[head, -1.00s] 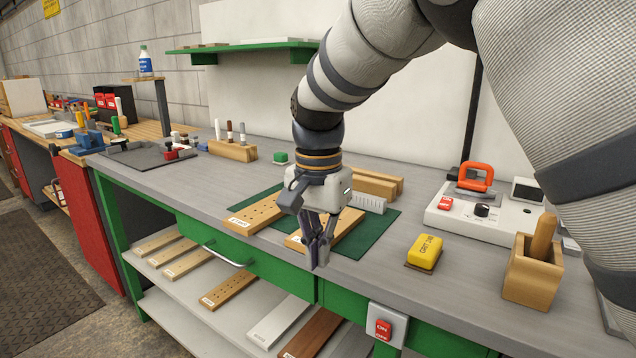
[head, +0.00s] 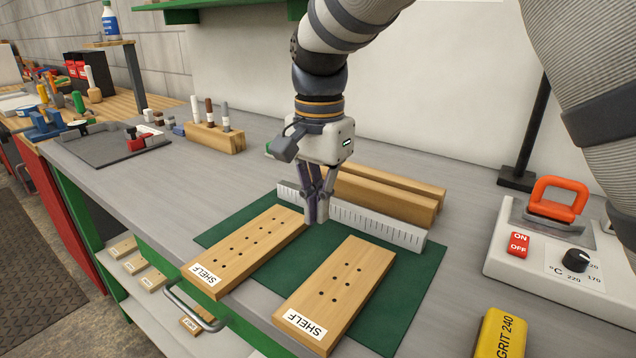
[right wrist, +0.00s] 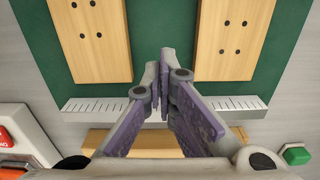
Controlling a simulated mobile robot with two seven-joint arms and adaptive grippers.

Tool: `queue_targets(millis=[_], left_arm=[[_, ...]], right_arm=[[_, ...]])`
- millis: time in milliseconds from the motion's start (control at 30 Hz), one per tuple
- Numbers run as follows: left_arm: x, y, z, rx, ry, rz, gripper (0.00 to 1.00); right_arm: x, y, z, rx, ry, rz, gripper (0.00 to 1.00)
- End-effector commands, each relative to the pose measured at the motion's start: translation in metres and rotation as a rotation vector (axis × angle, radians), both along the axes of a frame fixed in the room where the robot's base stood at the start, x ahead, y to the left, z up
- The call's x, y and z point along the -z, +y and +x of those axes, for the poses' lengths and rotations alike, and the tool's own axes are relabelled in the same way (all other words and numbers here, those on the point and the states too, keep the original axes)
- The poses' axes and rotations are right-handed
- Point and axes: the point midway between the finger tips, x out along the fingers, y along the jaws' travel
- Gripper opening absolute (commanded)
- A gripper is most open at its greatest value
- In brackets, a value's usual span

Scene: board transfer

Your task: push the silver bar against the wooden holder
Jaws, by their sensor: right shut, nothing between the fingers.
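The silver bar (head: 382,226), with dark scale marks, lies along the back of the green mat (head: 412,300). The stepped wooden holder (head: 395,203) stands behind it. In the right wrist view, the bar (right wrist: 235,103) and the holder (right wrist: 125,141) are apart, with a narrow strip of bench between them. My right gripper (head: 315,215) is shut and empty, pointing down in front of the bar's middle and hiding part of it. I cannot tell whether the fingers touch the bar. My left gripper is not in view.
Two drilled boards marked SHELF lie on the mat, one left (head: 245,248) and one right (head: 330,290) of my gripper. A hot plate with an orange handle (head: 558,198) and a yellow grit block (head: 498,335) stand right. Open bench lies to the left.

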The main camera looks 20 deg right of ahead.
Motion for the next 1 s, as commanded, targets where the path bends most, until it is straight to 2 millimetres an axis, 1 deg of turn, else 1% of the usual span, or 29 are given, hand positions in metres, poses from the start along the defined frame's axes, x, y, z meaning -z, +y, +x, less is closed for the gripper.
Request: queue_targets(millis=[33, 200, 333, 500, 867, 933, 1000], left_arm=[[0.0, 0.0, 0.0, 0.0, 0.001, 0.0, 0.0], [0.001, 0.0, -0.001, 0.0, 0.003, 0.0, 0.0], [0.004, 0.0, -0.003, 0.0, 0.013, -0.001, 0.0], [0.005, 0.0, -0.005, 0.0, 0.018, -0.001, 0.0], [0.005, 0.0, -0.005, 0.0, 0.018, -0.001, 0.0], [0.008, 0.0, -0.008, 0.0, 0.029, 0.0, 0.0], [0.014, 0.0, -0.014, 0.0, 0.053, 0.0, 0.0]], right_arm=[[0.012, 0.0, 0.0, 0.0, 0.004, 0.0, 0.0], [0.049, 0.0, -0.001, 0.0, 0.005, 0.001, 0.0], [0.048, -0.02, 0.012, 0.002, 0.0, 0.001, 0.0], [0.047, -0.033, 0.019, 0.0, -0.001, 0.0, 0.0], [0.046, -0.035, 0.02, -0.001, -0.001, 0.0, 0.0], [0.049, -0.035, 0.024, 0.0, 0.002, 0.0, 0.0], [0.053, -0.035, 0.034, -0.001, 0.007, 0.001, 0.0]])
